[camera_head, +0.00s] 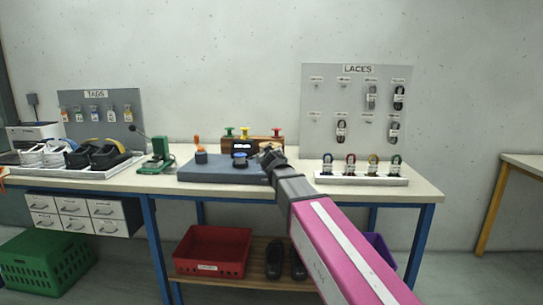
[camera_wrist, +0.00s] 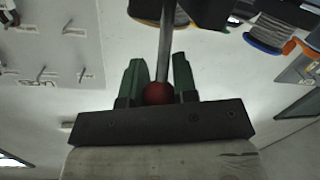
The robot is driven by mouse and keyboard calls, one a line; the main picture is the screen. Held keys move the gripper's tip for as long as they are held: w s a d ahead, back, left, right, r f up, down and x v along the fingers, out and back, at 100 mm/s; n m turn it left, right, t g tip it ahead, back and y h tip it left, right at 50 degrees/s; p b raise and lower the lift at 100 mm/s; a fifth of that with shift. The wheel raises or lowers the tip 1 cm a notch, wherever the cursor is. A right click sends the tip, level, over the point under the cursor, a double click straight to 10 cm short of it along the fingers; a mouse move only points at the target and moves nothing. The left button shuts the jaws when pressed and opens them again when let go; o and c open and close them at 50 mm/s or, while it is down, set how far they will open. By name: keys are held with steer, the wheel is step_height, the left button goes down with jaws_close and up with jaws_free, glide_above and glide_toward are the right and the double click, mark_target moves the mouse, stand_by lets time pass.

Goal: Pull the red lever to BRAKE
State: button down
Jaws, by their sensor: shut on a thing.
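My gripper (camera_head: 270,158) reaches over the right end of the blue-grey machine base (camera_head: 222,172) on the table. In the wrist view, the green fingers of my gripper (camera_wrist: 158,66) stand on both sides of a red ball knob (camera_wrist: 158,93) on a grey metal rod. They are shut on this red lever. The rod runs away from the fingers toward the top of the picture. In the head view my gripper hides the lever. I cannot make out any BRAKE mark.
A wooden box (camera_head: 259,145) with a dark display stands behind. A white lace tray (camera_head: 361,179) is to the right, a green device (camera_head: 158,158) to the left.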

steer(key=c, duration=0.9)
jaws_free()
steer(key=shift+s, duration=0.1)
steer(key=s, duration=0.3)
steer(key=s+r, duration=0.1)
steer(key=s, duration=0.6)
steer(key=shift+s+d+r, duration=0.15)
steer(key=shift+s+d, duration=0.15)
steer(key=shift+d, duration=0.1)
